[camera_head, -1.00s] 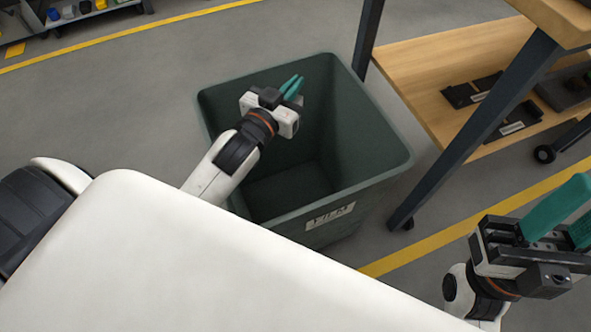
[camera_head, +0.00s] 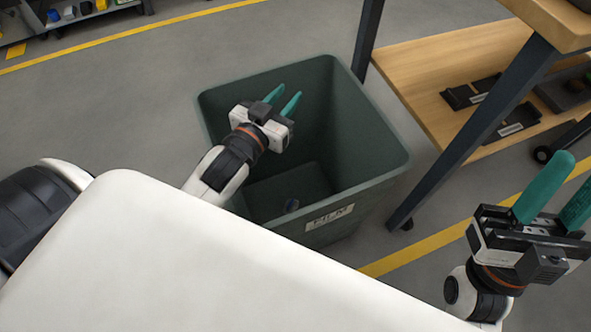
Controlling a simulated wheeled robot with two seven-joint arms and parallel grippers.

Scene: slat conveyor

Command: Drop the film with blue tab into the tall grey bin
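The tall bin (camera_head: 378,165) is dark grey-green with a white label on its front and stands in the middle of the view.
A wooden-shelved bench (camera_head: 420,62) with dark legs stands to the right of the bin, with black trays (camera_head: 475,92) on its lower shelf. A rack with small coloured items (camera_head: 70,12) is at the far left. Grey floor with yellow lines lies around.

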